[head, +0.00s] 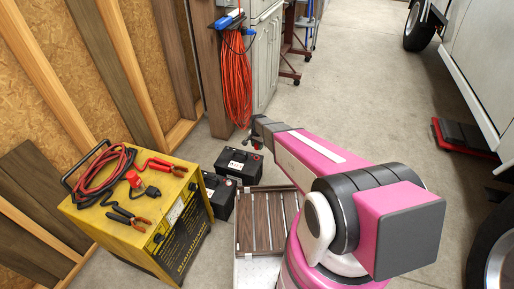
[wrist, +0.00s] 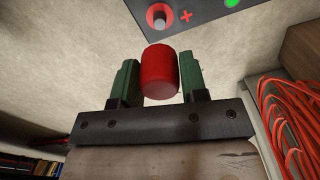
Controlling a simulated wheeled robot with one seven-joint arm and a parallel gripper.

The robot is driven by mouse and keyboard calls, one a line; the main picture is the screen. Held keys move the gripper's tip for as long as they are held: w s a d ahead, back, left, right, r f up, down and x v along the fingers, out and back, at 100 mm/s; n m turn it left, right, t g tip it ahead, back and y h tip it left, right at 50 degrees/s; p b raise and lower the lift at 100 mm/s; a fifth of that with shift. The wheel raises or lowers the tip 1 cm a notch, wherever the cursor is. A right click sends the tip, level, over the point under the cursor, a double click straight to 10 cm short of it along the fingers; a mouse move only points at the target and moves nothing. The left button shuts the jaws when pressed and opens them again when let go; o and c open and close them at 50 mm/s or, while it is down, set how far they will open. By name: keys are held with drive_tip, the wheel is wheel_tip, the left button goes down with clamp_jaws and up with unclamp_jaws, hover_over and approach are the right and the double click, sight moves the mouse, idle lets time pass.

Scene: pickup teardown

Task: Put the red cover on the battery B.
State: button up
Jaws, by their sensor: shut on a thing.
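In the wrist view the red cover (wrist: 161,72) sits between the two green fingers of my gripper (wrist: 160,75), which is shut on it. Beyond the cover is a dark battery top (wrist: 203,14) with a round post in a red ring (wrist: 159,17), a red plus sign and a green dot. The cover is apart from the post in the picture. Another black battery (head: 222,196) stands nearer. I cannot read which one is B.
A yellow charger (head: 150,222) with red and black clamps stands at the left. A slatted wooden crate (head: 266,220) is in front of the batteries. An orange cable coil (head: 236,85) hangs behind; it also shows in the wrist view (wrist: 295,125).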

drive_tip(key=shift+a+f, duration=0.15)
drive_tip(key=shift+f, duration=3.05)
drive_tip(key=shift+s+f, duration=0.1)
drive_tip(key=shift+f, duration=0.75)
drive_tip(key=shift+c, duration=0.2)
drive_tip(key=o, duration=1)
